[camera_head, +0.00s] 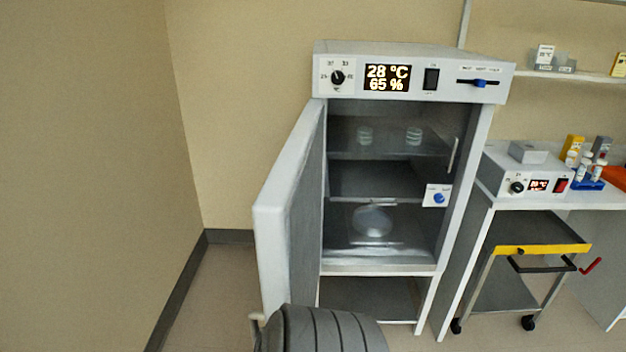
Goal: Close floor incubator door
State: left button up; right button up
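The floor incubator (415,52) stands upright against the back wall, its lit panel reading 28 °C and 65 %. Its pale outer door (285,205) is swung wide open to the left and toward me. Behind it, what looks like a clear inner pane with a slim handle (452,155) covers the shelves. Two small clear containers (389,137) sit on the upper shelf and a round clear dish (372,222) lower down. Neither of my grippers is in view. A dark ribbed shape at the bottom edge hides the door's lower corner.
A bench with a small control box (520,178) and several bottles stands right of the incubator. A yellow-edged cart (540,250) is below it. A wall shelf (570,76) hangs above. Bare floor (215,290) lies left of the door, up to the left wall.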

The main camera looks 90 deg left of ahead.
aim_at(287, 211)
jog(key=k, duration=0.85)
jog(key=u, duration=2.25)
jog(key=i, duration=0.5)
jog(key=u, duration=0.1)
